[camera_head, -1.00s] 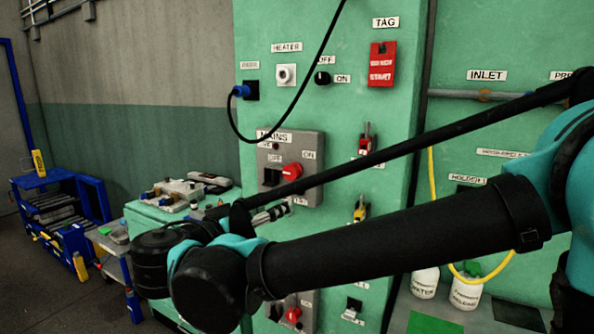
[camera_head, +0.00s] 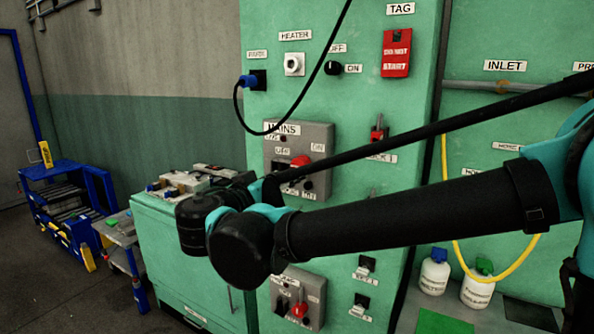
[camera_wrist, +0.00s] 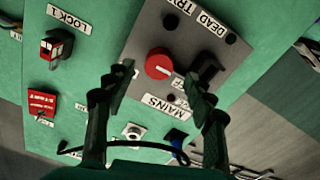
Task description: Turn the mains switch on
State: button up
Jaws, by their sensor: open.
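The grey mains panel (camera_head: 325,137) is on the green cabinet front, with a red rotary knob (camera_head: 300,161) between its OFF and ON labels. My arm crosses in front of the panel's lower part. In the wrist view the panel (camera_wrist: 140,45) appears upside down, with the red knob (camera_wrist: 159,64) near the middle between my fingers. I cannot tell which label the knob points to. My gripper (camera_wrist: 163,80) is open and empty, its two fingers spread towards the panel. I see no clear contact with the knob. My fingers are largely hidden in the head view.
A black cable (camera_head: 262,128) loops above the mains panel from a blue plug (camera_head: 248,81). A red lock (camera_head: 379,133) is to the right. A green bench (camera_head: 185,260) with tools stands left.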

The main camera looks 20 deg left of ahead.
aim_at(290, 163)
jog(key=shift+w+d, duration=0.15)
jog(key=shift+w, duration=1.25)
jog(key=shift+w+d, duration=0.1)
jog(key=shift+w, duration=1.25)
jog(key=shift+c, duration=0.3)
grip_shut()
